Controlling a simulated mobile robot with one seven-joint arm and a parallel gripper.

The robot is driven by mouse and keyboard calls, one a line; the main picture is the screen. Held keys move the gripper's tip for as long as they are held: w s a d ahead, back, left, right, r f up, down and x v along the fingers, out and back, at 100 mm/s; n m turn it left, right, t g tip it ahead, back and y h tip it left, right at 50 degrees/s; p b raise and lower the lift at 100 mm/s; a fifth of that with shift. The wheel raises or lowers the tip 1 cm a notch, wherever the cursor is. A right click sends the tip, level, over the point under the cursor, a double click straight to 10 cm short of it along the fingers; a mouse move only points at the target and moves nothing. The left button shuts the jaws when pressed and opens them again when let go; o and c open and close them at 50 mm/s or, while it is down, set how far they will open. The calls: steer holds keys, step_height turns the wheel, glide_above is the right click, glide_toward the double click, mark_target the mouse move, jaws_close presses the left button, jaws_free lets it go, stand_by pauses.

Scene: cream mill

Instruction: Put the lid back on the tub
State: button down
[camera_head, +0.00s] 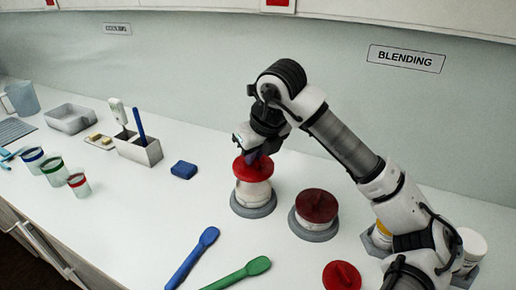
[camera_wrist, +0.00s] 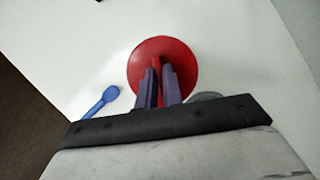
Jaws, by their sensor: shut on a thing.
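A red round lid (camera_head: 252,167) with a raised grip is held in my gripper (camera_head: 260,156). The lid is right over a white tub (camera_head: 251,193) that stands in a grey ring base (camera_head: 254,211). I cannot tell whether the lid is fully seated or just above the rim. In the wrist view, my gripper's fingers (camera_wrist: 157,88) are closed on the grip of the red lid (camera_wrist: 178,52); the lid hides the tub there. A second tub with a red lid (camera_head: 317,205) stands to the right. Another red lid (camera_head: 343,276) lies on the counter in front.
Blue (camera_head: 193,257) and green (camera_head: 240,274) scoops lie in front. A blue block (camera_head: 184,170) and a grey holder (camera_head: 140,150) are to the left, with several banded cups (camera_head: 79,185) farther left. A yellow-topped tub (camera_head: 381,234) and a white tub (camera_head: 472,243) stand by my arm.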

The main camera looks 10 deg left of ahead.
mark_target(255, 166)
steer(key=shift+s+f+b, duration=0.1)
steer(key=shift+f+b, duration=0.2)
steer(key=shift+f, duration=0.3)
step_height(255, 166, down, 3)
steer(key=b, duration=0.2)
steer(key=shift+b, duration=0.3)
steer(key=shift+b, duration=0.65)
stand_by(0.6)
steer(key=shift+f+b, duration=0.65)
steer(key=shift+b, duration=0.7)
stand_by(1.3)
stand_by(0.3)
steer(key=c, duration=1.5)
jaws_free()
steer(key=shift+o, duration=0.5)
